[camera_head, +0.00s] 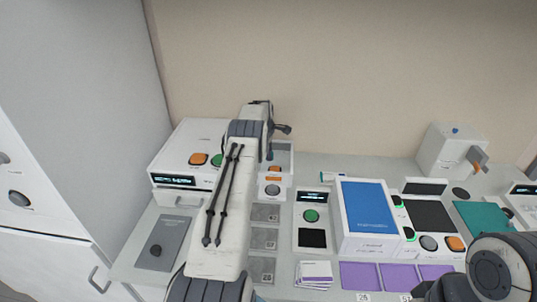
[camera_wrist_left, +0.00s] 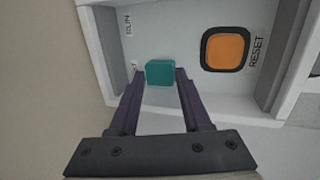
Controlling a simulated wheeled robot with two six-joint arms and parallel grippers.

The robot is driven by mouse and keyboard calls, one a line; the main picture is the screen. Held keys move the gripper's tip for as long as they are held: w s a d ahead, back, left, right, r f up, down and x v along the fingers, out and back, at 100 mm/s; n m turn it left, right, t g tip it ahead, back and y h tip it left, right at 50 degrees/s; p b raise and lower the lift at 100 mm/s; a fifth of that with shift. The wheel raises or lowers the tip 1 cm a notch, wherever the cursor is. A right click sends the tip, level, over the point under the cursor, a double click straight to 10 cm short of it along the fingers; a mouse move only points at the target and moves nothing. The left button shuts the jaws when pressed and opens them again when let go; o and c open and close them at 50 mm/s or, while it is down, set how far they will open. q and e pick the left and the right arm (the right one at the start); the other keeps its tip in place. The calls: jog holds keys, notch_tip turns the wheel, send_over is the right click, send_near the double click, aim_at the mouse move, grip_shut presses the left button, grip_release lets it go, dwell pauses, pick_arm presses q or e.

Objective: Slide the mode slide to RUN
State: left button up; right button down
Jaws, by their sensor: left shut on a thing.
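The mode slide is a teal square knob (camera_wrist_left: 160,72) on a pale panel in the left wrist view. My left gripper (camera_wrist_left: 159,78) is shut on the knob, one dark finger on each side of it. A RUN label (camera_wrist_left: 128,23) is printed on the panel, above and to the left of the knob. Another label beside the left fingertip is partly hidden. In the head view my left arm reaches over the bench to this panel, and the arm hides most of the slide. My right arm shows at the lower right of the head view, its gripper out of frame.
An orange RESET button (camera_wrist_left: 226,49) sits right of the knob, close to the right finger. A raised rim (camera_wrist_left: 285,60) borders the panel. A white instrument (camera_head: 185,150) stands left of my arm. A blue-topped box (camera_head: 365,208) stands to the right.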

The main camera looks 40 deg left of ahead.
pick_arm(q)
jog(key=shift+w+d+f+b, duration=0.15)
jog(key=shift+w+d, duration=0.25)
jog(key=shift+d, duration=0.3)
jog(key=shift+w+d+r+b, duration=0.1)
jog(key=shift+w+d, duration=0.3)
jog(key=shift+d, duration=0.25)
jog(key=shift+w+d+f+b, duration=0.15)
jog(key=shift+w+d, duration=0.25)
jog(key=shift+d, duration=0.3)
jog(key=shift+r, duration=0.1)
jog(key=o, duration=0.8)
jog(key=shift+d, duration=0.1)
jog(key=shift+c, duration=0.2)
jog(key=shift+r, duration=0.1)
jog(key=shift+r+p, duration=0.35)
jog(key=shift+r, duration=0.25)
notch_tip(320, 180, up, 6)
jog(key=p, duration=0.3)
jog(key=shift+f, duration=0.1)
